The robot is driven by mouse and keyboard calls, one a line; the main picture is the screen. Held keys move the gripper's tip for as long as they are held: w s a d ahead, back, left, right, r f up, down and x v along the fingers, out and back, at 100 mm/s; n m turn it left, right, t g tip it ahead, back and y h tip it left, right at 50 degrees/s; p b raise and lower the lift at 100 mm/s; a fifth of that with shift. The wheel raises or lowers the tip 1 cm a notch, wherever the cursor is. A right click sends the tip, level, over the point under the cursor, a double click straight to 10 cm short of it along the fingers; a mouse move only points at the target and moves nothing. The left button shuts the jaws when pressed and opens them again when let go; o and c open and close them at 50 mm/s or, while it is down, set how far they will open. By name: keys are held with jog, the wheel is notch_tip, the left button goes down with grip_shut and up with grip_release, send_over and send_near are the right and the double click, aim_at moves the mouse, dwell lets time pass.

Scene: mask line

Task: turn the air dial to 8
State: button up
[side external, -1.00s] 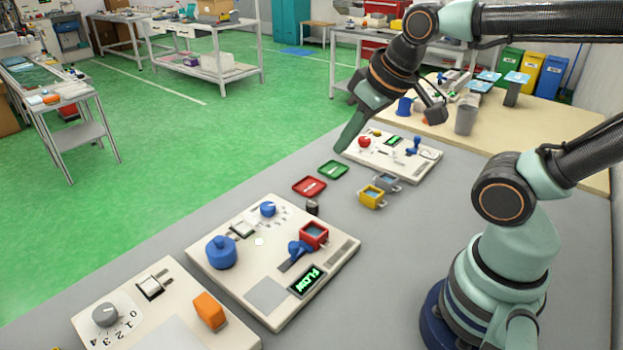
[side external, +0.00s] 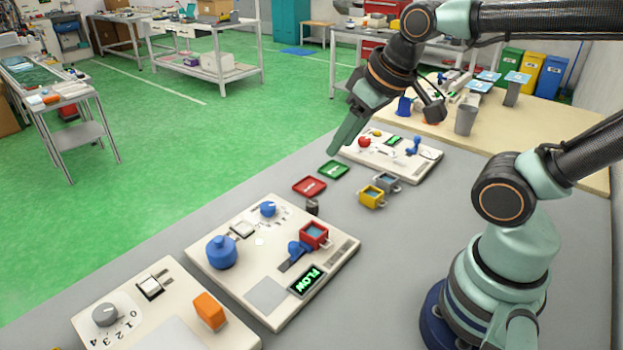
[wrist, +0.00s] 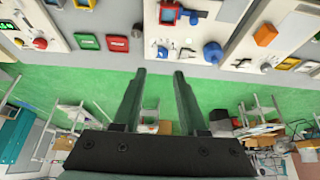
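A small blue dial (side external: 268,209) with marks around it sits at the back of the middle cream panel (side external: 268,300). It also shows in the wrist view (wrist: 162,52), just beyond my fingertips. A grey dial (side external: 105,314) with digits around it, among them 0 to 4, sits on the near-left panel. I cannot read a label saying air on either dial. My gripper (side external: 338,147) hangs above the back of the table, apart from both dials. In the wrist view my gripper (wrist: 160,76) has its two fingers spread with nothing between them.
An orange block (side external: 209,311) stands on the near-left panel.

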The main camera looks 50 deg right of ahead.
jog(key=o, duration=0.4)
jog(key=shift+w+r, duration=0.1)
jog(key=shift+w, duration=0.3)
jog(key=n+g, duration=0.6)
jog(key=n, duration=0.2)
send_over(268, 206)
notch_tip(268, 206, down, 11)
notch_tip(268, 206, down, 11)
jog(key=shift+w+f, duration=0.1)
jog(key=shift+f, duration=0.1)
grip_shut()
